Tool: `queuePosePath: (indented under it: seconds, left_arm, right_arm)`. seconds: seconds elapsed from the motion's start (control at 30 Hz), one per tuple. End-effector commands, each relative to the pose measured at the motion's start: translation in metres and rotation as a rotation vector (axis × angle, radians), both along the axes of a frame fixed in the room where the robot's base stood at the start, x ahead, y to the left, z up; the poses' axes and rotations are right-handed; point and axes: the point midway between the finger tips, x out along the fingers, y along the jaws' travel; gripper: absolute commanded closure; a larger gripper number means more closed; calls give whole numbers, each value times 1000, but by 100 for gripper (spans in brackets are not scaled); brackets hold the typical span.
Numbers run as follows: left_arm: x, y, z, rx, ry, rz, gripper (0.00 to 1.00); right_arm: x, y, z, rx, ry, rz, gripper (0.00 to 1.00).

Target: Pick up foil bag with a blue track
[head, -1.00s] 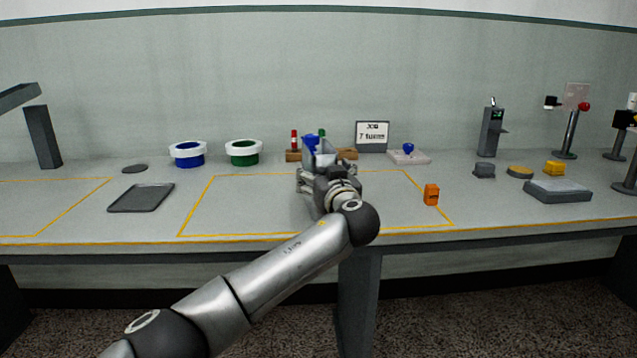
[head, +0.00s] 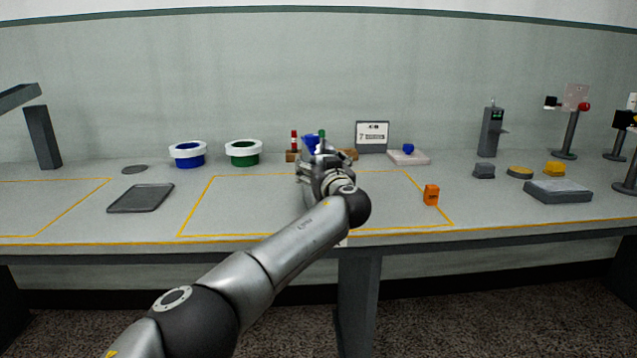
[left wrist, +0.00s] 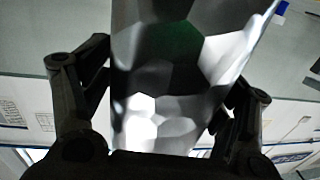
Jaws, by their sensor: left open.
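The foil bag (left wrist: 165,75) fills the middle of the left wrist view as a crumpled, silvery, faceted sheet with a dark green patch. My left gripper (left wrist: 163,110) is open, one finger on each side of the bag. I cannot tell whether the fingers touch it. In the head view my left gripper (head: 324,168) is over the back of the table's middle area and mostly hides the bag. A blue patch (head: 310,143) shows just above the gripper; I cannot tell whether it is the bag's track. My right gripper is not in view.
A wooden rack (head: 350,154) with a red-and-white spindle (head: 294,140) stands behind the gripper. Blue (head: 188,155) and green (head: 243,153) white-rimmed containers stand left of it. A dark tray (head: 141,198) lies at left, an orange block (head: 431,194) at right. The yellow-outlined middle area looks mostly clear.

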Motion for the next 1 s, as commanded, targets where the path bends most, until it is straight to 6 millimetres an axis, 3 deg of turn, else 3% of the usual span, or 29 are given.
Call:
queuePosePath:
  seconds: [0.1, 0.63, 1.0]
  left_arm:
    - [0, 0, 0, 0, 0, 0, 22]
    - [0, 0, 1, 1, -1, 0, 90]
    - [0, 0, 10, 0, -2, 0, 90]
  right_arm:
    - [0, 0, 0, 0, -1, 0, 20]
    - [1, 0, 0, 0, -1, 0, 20]
    - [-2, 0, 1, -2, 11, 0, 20]
